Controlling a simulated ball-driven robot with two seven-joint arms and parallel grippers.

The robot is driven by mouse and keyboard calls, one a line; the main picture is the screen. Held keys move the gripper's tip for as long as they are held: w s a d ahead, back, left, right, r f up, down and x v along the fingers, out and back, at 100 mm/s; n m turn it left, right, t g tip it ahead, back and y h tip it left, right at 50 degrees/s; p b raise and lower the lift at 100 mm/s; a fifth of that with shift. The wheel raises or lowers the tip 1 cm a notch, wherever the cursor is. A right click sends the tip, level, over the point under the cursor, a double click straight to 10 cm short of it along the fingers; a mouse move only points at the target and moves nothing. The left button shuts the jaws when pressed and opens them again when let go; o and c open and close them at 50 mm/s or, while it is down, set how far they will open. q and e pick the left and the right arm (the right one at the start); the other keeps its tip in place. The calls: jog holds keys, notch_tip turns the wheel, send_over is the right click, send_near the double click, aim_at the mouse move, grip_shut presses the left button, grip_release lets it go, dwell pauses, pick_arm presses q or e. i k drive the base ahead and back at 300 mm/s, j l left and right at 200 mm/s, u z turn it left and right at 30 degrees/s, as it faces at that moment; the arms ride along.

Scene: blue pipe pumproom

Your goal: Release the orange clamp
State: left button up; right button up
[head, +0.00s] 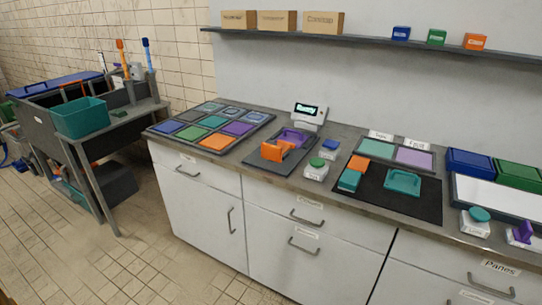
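The orange clamp (278,149) stands on a dark board (262,160) on the counter, left of centre in the head view. A flat purple piece (291,137) lies just behind it, partly hidden by the clamp. It is too small to tell whether the clamp's jaw is closed on something. Neither of my grippers shows in this view.
A white device with a lit display (309,116) stands behind the clamp. A green button on a white box (316,168) is to its right. A tray of coloured tiles (172,128) lies to the left. A black mat (418,204) holds teal pieces.

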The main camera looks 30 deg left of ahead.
aim_at(270, 151)
jog(key=i+j+z, duration=0.1)
jog(key=j, duration=0.25)
jog(key=i+j, duration=0.25)
jog(key=j, duration=0.15)
jog(key=i+j+z, duration=0.15)
jog(key=j, duration=0.25)
jog(key=i+j, duration=0.2)
jog(key=j, duration=0.2)
jog(key=i+j+z, duration=0.15)
jog(key=j, duration=0.25)
jog(key=i+j, duration=0.1)
jog(key=j, duration=0.3)
jog(key=i+j+z, duration=0.15)
jog(key=j, duration=0.3)
